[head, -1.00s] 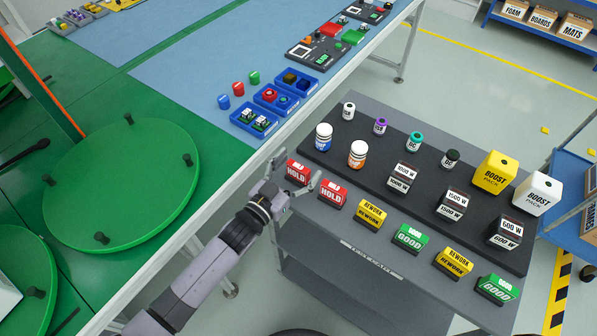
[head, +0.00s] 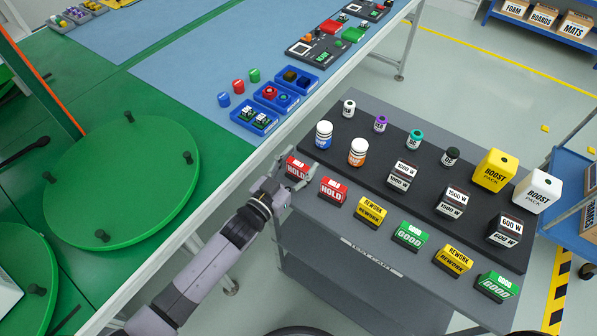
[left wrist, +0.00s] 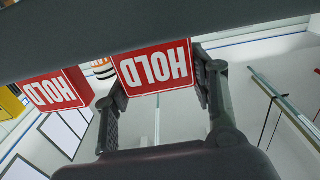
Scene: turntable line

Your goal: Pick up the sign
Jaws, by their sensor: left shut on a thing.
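A red and white HOLD sign (head: 298,168) is at the left end of a row of signs along the cart's near edge. My left gripper (head: 289,177) is shut on this sign, with one finger on each side. In the left wrist view the held sign (left wrist: 155,68) shows upside down between the two fingers (left wrist: 162,84). I cannot tell whether its base is clear of the cart top. A second red HOLD sign (head: 333,191) stands just to the right, apart from the gripper. My right gripper is out of view.
The grey cart (head: 345,243) also carries yellow REWORK signs (head: 370,211), green GOOD signs (head: 411,235), bottles (head: 324,135), dark boxes and boost packs (head: 495,172). The long table (head: 195,90) with a green turntable (head: 120,185) lies to the left, across a narrow gap.

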